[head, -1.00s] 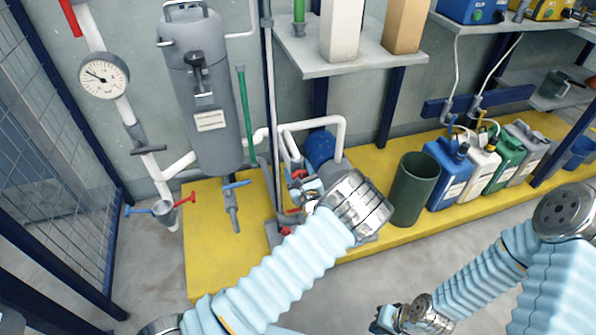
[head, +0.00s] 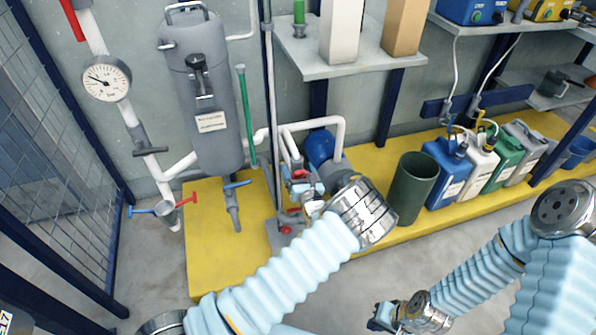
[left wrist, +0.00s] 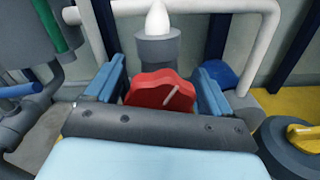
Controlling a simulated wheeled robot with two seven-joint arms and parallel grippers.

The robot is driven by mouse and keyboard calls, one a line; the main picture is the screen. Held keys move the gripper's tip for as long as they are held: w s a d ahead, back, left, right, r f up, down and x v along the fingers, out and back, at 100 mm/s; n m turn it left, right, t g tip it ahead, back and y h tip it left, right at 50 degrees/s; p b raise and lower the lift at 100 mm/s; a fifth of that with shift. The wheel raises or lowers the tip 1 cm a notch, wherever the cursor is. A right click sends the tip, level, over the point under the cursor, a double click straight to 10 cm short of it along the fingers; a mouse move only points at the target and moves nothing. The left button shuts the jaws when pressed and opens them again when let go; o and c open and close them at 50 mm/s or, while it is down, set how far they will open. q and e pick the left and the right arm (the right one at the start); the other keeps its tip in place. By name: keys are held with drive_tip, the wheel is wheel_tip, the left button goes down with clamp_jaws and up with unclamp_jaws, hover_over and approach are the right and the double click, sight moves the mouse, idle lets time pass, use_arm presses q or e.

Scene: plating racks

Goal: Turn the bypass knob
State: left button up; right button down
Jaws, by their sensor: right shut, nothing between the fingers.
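The red knob (left wrist: 160,92) has a pale line on its face and shows between the two blue fingers of my left gripper (left wrist: 162,88) in the left wrist view. The fingers are apart, one on each side of the knob; I cannot tell whether either touches it. In the head view my left gripper (head: 306,189) is beside the pipework, and its wrist hides part of the fittings there. My right gripper (head: 382,318) is shut and empty, low in the head view, away from the pipework.
A grey tank (head: 208,120) and a pressure gauge (head: 106,80) stand to the left. A dark green bin (head: 413,190) is right of my left wrist, near several canisters (head: 446,172). White pipe (head: 313,124) runs behind the gripper. Yellow platform (head: 215,250) is bare at the left.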

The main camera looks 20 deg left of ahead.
use_arm(q)
drive_tip(key=v, duration=1.3)
drive_tip(key=shift+s+d+b, duration=0.25)
drive_tip(key=shift+s+b, duration=0.05)
drive_tip(key=shift+s, duration=0.05)
use_arm(e)
drive_tip(key=shift+d+f, duration=0.1)
drive_tip(key=shift+f, duration=0.2)
